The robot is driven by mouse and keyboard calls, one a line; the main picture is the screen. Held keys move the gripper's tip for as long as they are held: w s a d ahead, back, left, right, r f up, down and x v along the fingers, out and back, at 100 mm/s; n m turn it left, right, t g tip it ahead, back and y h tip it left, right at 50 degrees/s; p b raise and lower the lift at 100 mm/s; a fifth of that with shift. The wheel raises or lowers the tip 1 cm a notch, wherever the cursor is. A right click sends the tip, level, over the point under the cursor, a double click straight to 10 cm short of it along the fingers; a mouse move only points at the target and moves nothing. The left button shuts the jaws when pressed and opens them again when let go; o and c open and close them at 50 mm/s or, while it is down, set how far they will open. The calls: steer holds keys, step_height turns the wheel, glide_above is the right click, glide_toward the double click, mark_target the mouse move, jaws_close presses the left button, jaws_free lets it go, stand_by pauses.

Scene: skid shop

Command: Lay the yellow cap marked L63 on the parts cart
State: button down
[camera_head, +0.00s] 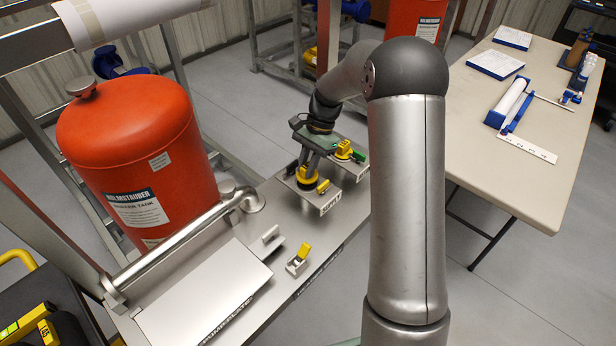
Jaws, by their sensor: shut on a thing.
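My gripper (309,170) is over the metal skid, with its fingers reaching down to a yellow cap (306,183) on a bracketed plate. It is shut on this cap. The marking on the cap is too small to read, so I cannot tell if it is L63. The cap appears at or just above the plate; I cannot tell if they touch. A dark cart-like surface (30,284) with a yellow handle shows at the lower left edge, mostly out of frame. It may be the parts cart, and it bears yellow and black items (30,324).
A red tank (140,150) and a steel pipe (180,240) stand between my gripper and the lower left corner. Another yellow fitting with green (345,150) is close beside my gripper. A small yellow-topped bracket (300,258) is on the skid. A beige table (500,140) is at right.

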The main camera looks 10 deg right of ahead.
mark_target(302, 170)
steer(key=shift+r+p, duration=1.45)
steer(key=shift+r, duration=0.8)
